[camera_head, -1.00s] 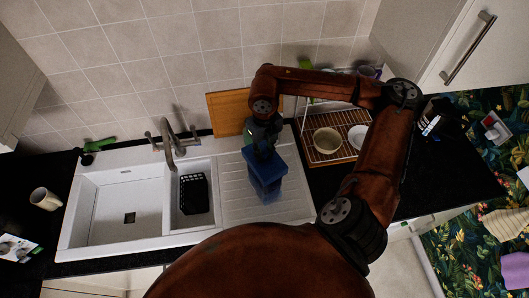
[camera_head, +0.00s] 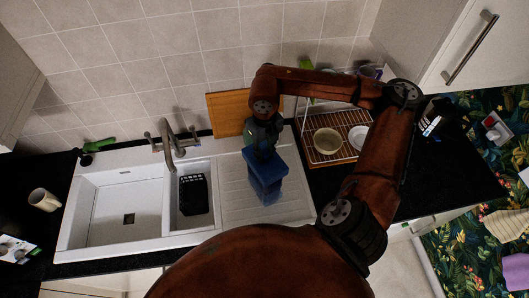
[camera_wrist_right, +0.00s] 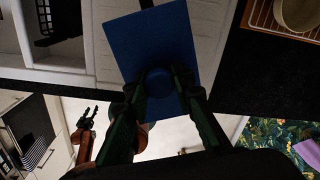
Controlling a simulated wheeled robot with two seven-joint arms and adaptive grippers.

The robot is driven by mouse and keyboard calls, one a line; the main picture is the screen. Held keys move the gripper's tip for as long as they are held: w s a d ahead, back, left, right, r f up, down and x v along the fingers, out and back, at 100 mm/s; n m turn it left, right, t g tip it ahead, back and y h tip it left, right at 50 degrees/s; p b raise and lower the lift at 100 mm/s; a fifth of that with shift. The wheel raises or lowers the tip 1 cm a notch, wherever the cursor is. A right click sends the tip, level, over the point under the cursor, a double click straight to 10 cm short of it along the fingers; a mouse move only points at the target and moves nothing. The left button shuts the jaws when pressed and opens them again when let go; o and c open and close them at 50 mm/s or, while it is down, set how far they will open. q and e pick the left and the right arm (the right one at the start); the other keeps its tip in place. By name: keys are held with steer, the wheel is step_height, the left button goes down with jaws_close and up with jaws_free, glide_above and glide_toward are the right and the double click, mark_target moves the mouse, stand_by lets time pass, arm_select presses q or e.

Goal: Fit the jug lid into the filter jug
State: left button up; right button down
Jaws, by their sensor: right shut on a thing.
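The blue jug lid (camera_wrist_right: 150,40) is a flat rectangular panel with a round knob in the right wrist view. My right gripper (camera_wrist_right: 162,86) is shut on the knob. In the head view, my right gripper (camera_head: 263,150) is over the blue lid (camera_head: 266,164) at the drainboard. The translucent blue filter jug (camera_head: 270,192) shows below the lid, mostly hidden by it. I cannot tell whether lid and jug touch. My left gripper (camera_wrist_right: 88,118) appears small at the lower left of the wrist view, its jaws unclear; it is outside the head view.
The white sink (camera_head: 90,215) with a tap (camera_head: 172,150) and black basket (camera_head: 193,195) lies left of the jug. A wooden board (camera_head: 228,112) leans behind. A wire rack (camera_head: 318,155) with a bowl (camera_head: 327,141) stands right. Dark worktop (camera_head: 450,180) is mostly clear at right.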

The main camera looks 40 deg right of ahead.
steer(key=shift+b, duration=0.3)
stand_by(0.5)
steer(key=shift+f+b, duration=1)
steer(key=shift+f, duration=0.05)
steer(key=c, duration=1.6)
jaws_free()
step_height(320, 180, up, 12)
steer(key=shift+a, duration=0.1)
